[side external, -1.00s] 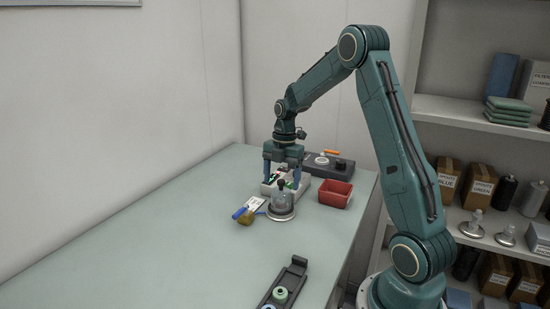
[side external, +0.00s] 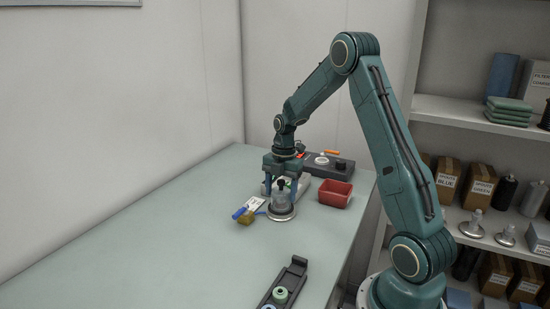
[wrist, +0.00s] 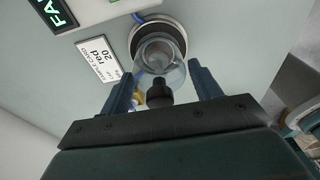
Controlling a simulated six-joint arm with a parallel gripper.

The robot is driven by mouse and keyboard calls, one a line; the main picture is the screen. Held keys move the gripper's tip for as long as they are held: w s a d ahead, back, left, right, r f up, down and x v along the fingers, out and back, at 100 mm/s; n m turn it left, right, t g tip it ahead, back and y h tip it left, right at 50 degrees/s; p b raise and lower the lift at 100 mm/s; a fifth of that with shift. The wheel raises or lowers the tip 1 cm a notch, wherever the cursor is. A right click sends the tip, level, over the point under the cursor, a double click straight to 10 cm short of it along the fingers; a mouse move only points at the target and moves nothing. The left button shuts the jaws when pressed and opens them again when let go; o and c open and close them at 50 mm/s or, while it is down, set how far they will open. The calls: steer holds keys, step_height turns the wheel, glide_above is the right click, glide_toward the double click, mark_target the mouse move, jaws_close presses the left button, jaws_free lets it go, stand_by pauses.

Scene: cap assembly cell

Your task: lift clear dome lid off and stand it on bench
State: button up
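The clear dome lid (side external: 280,200) with a dark knob (side external: 281,184) on top sits upright on a round metal-rimmed base (side external: 281,215) on the bench (side external: 190,240). In the wrist view the dome (wrist: 160,62) and its black knob (wrist: 159,92) lie between my fingers. My gripper (side external: 281,187) points down at the lid, with its fingers around the knob's height. In the wrist view my gripper (wrist: 167,82) is open, with a gap between each finger and the knob.
A red bin (side external: 335,193) stands right of the dome. A white card (side external: 255,203) and a brush-like blue-handled item (side external: 243,215) lie to its left. A dark tray (side external: 282,285) is in front. The bench's left front is clear.

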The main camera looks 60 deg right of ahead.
steer(key=c, duration=0.7)
steer(key=shift+r, duration=0.1)
step_height(320, 180, up, 20)
stand_by(0.4)
stand_by(0.6)
steer(key=s+a+f, duration=0.1)
steer(key=a+f, duration=0.4)
steer(key=f, duration=0.2)
steer(key=s+a+f, duration=0.2)
steer(key=a+f, duration=0.2)
steer(key=f, duration=0.4)
steer(key=shift+a, duration=0.4)
